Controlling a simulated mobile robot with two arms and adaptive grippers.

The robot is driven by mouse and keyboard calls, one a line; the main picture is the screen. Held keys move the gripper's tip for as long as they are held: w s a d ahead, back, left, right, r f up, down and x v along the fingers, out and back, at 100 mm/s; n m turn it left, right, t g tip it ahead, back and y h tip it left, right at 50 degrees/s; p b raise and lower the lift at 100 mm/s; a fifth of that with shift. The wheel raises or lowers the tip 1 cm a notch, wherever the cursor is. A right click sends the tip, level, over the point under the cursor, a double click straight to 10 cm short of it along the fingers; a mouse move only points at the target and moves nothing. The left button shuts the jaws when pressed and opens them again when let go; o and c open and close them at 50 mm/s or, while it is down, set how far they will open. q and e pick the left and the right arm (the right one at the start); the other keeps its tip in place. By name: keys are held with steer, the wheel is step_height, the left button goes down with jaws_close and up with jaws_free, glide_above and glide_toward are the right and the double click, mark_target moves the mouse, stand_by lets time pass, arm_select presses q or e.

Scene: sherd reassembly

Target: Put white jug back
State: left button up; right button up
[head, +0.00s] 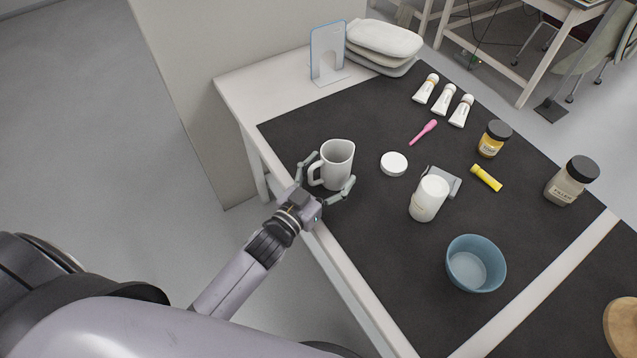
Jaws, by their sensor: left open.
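The white jug (338,166) stands upright on the dark mat near the table's left edge, its handle facing left toward my arm. My left gripper (326,180) reaches in from the lower left, low over the mat. Its fingers are spread, one on the handle side and one at the jug's lower right, so the jug stands between them. I cannot tell whether either finger touches it. My right gripper is not in view.
A white jar (429,198) and a white lid (394,164) stand right of the jug. A blue bowl (475,264) is at the lower right. The mat (352,259) in front of the jug is clear.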

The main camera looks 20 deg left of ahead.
arm_select(q)
steer(key=v, duration=1.2)
steer(key=shift+b, duration=0.35)
